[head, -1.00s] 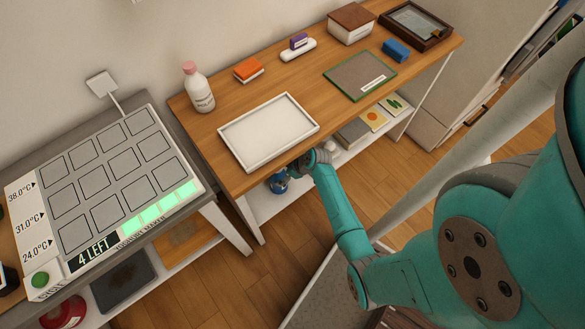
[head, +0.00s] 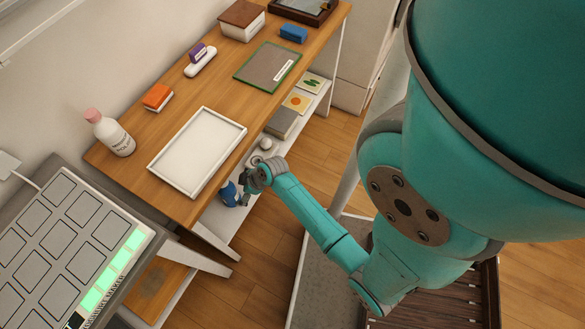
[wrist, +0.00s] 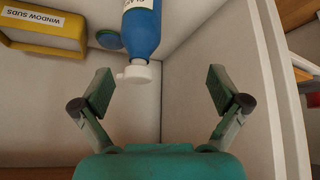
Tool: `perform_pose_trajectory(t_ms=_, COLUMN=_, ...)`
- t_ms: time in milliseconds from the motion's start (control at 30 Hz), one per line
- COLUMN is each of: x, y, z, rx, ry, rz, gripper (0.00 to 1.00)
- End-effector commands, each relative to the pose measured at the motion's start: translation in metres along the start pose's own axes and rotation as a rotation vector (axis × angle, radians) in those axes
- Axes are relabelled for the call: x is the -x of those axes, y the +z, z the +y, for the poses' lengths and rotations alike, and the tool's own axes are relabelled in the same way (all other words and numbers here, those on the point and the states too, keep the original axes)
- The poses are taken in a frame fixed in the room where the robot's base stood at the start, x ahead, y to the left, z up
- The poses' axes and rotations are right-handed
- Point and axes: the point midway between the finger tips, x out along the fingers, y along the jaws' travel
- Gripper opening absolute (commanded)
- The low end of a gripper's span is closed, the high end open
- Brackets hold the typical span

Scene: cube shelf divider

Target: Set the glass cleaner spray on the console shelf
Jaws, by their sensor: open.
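The glass cleaner spray (wrist: 143,30) is a blue bottle with a white cap and a white label, cut off by the top edge of the wrist view. Its cap points toward my gripper (wrist: 161,88), which is open. The bottle shows beyond the fingertips, nearer the left finger, and neither finger visibly touches it. In the head view a blue item (head: 229,193), apparently the bottle, is low under the console's front edge, just left of my gripper (head: 246,188). The console's white lower shelf (head: 222,222) is partly hidden by the wooden top. The bottle's base is hidden.
The console top (head: 140,172) holds a white tray (head: 198,150), a white bottle with a pink cap (head: 112,135) and several small items. A yellow WINDOW SUDS container (wrist: 40,30) is near the spray. A pale wall (wrist: 215,60) stands close to the right finger.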

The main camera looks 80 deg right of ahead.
Motion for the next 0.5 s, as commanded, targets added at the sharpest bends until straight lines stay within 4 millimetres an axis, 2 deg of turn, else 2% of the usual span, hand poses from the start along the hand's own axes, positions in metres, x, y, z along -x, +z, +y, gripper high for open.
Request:
perform_pose_trajectory(t_ms=33, x=0.005, y=0.009, z=-0.022, rx=-0.008, ry=0.018, rz=0.002, gripper=0.98)
perform_pose_trajectory(t_ms=200, x=0.034, y=0.026, z=-0.069, rx=-0.047, ry=0.109, rz=0.052, gripper=0.98)
perform_pose_trajectory(t_ms=367, x=0.076, y=0.037, z=-0.105, rx=-0.074, ry=0.176, rz=0.124, gripper=0.98)
perform_pose_trajectory(t_ms=500, x=0.122, y=0.041, z=-0.13, rx=-0.09, ry=0.217, rz=0.208, gripper=0.98)
